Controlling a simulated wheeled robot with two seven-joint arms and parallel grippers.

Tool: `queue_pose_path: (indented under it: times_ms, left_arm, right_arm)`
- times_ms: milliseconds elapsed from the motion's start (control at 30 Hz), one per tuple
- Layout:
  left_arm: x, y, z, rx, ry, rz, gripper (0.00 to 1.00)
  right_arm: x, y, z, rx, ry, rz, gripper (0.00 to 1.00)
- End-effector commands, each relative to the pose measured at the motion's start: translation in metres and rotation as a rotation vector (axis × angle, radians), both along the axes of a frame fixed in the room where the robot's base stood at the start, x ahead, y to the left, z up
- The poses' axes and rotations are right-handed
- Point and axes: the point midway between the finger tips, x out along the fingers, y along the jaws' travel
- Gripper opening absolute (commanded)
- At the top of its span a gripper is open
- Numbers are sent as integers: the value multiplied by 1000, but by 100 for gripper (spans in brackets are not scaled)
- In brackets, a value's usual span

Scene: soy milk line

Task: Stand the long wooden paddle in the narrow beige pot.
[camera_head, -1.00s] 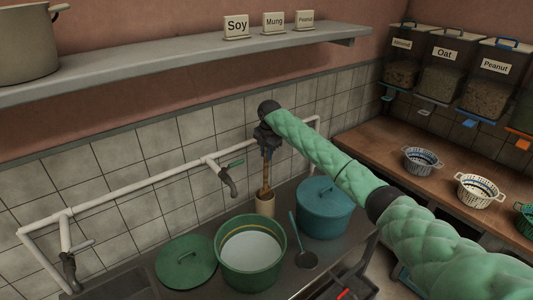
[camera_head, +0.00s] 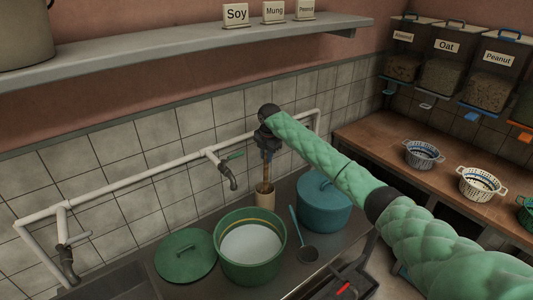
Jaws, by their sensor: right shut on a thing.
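The long wooden paddle (camera_head: 266,172) hangs upright below my right gripper (camera_head: 267,153), which is shut on its upper part. The paddle's lower end goes into the mouth of the narrow beige pot (camera_head: 264,202), and the pot's rim hides it. I cannot tell whether it touches the pot's bottom. The beige pot stands upright on the dark counter against the tiled wall, behind the green pot. My left gripper is not in view.
A green pot (camera_head: 223,274) of white liquid stands in front, its green lid (camera_head: 185,254) to the left. A teal lidded pot (camera_head: 327,208) and a ladle (camera_head: 307,254) are on the right. White pipes with a tap (camera_head: 228,176) run along the wall left of the paddle.

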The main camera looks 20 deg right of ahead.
Motion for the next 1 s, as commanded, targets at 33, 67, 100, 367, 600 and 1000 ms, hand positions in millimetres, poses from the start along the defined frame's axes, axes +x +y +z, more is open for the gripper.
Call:
queue_pose_path:
  times_ms: [33,67,100,367,600,1000]
  left_arm:
    - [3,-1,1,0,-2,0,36]
    - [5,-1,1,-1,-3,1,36]
    - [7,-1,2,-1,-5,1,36]
    - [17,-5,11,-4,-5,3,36]
    - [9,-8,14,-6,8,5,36]
    - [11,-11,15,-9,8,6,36]
  right_arm:
    - [0,0,-4,0,0,0,0]
    - [0,0,-6,0,0,0,0]
    - [0,0,-9,0,0,0,0]
    - [0,0,-24,1,-1,0,0]
    - [0,0,-32,1,-1,0,0]
    - [1,0,-34,1,-1,0,22]
